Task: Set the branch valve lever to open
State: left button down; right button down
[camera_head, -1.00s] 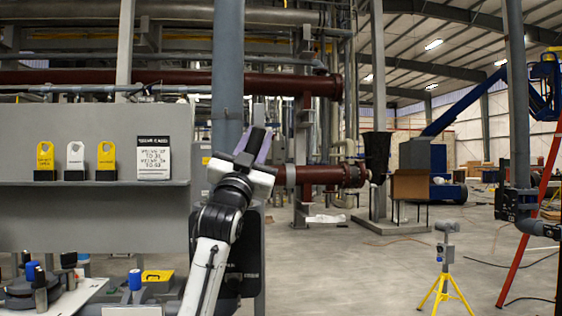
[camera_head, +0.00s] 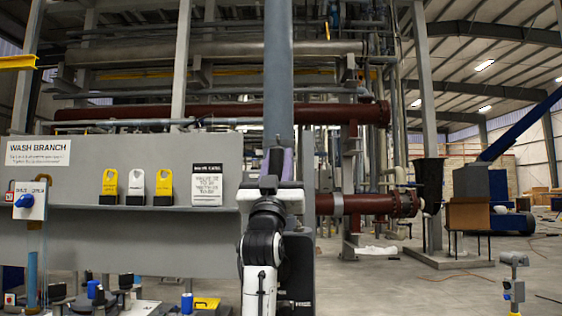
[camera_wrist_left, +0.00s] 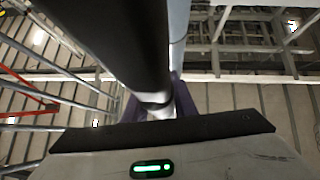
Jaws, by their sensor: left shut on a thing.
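The branch valve's blue lever (camera_head: 25,201) is at the far left of the head view, on a white plate (camera_head: 40,212) marked shut and open. It points left, below the shut wording. A white WASH BRANCH sign (camera_head: 38,158) hangs above it. My left gripper (camera_head: 277,162) is upright in front of a grey column, well to the right of the lever. Its purple fingers are shut on a dark round bar (camera_wrist_left: 105,40), which rises between them in the wrist view. What the bar belongs to cannot be told. My right gripper is not in view.
A grey panel (camera_head: 130,240) carries yellow and white tags (camera_head: 137,187) and a notice (camera_head: 207,184). Below it are blue-capped fittings (camera_head: 187,303) and a yellow case (camera_head: 206,304). A brown pipe (camera_head: 365,204) runs behind on the right.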

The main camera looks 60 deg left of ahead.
pick_arm(q)
jog(key=shift+s+a, duration=0.1)
jog(key=c, duration=1.5)
grip_release()
jog(key=shift+s+a, duration=0.1)
jog(key=shift+s, duration=0.05)
jog(key=shift+o, duration=0.2)
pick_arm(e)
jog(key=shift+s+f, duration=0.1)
pick_arm(q)
jog(key=shift+d+f, duration=0.2)
jog(key=shift+f, duration=0.05)
jog(key=b+v, duration=0.2)
jog(key=v, duration=0.7)
jog(key=shift+s+d+f+b, duration=0.2)
jog(key=shift+s+f+b, duration=0.05)
jog(key=shift+b, duration=0.1)
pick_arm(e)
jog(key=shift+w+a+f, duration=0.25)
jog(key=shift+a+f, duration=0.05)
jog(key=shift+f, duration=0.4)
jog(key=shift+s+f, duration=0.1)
